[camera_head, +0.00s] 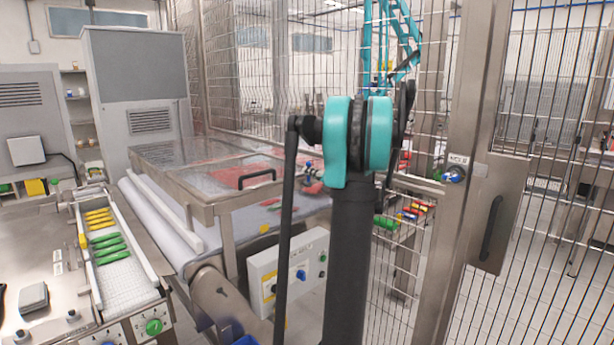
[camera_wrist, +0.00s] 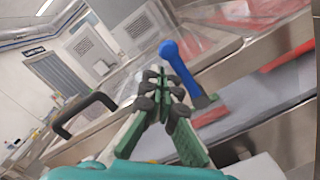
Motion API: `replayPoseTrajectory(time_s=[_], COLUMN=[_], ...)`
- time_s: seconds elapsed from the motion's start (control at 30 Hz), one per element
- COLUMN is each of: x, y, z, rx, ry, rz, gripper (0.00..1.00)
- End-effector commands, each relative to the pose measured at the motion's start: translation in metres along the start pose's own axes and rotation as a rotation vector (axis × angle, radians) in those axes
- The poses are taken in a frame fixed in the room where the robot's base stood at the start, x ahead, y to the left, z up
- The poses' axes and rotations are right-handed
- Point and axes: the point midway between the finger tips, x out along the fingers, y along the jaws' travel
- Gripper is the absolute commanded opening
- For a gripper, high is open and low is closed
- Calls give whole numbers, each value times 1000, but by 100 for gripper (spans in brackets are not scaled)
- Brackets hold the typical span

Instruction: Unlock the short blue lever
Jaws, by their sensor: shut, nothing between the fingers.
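The short blue lever (camera_wrist: 178,62) stands up in the wrist view, with a round blue knob at its top and its foot by the steel frame edge. My gripper (camera_wrist: 162,78) has green fingers with dark pads. They are shut and empty. In the picture, the fingertips are just left of the lever, with a small gap between them; the depth between them is hard to judge. In the head view a small blue piece (camera_head: 310,167) shows beside my teal arm joint, and I cannot tell whether it is this lever. My fingers are not clear there.
A black handle (camera_wrist: 82,114) is on the clear machine lid, left of my fingers; it also shows in the head view (camera_head: 257,178). A control box (camera_head: 290,272) with knobs is below the lid. A mesh cage door with a blue knob (camera_head: 453,175) stands at right.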

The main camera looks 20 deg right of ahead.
Motion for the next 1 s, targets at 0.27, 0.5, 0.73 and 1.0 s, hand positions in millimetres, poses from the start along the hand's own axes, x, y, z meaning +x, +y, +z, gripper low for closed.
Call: replayPoseTrajectory(time_s=[0.27,0.5,0.73,1.0], x=[0,0,0,3], y=[-2,-3,-3,5], z=[4,6,6,-2], rx=[0,0,0,0], ry=[0,-1,-2,0], rz=[0,-1,-1,0], gripper=[0,0,0,0])
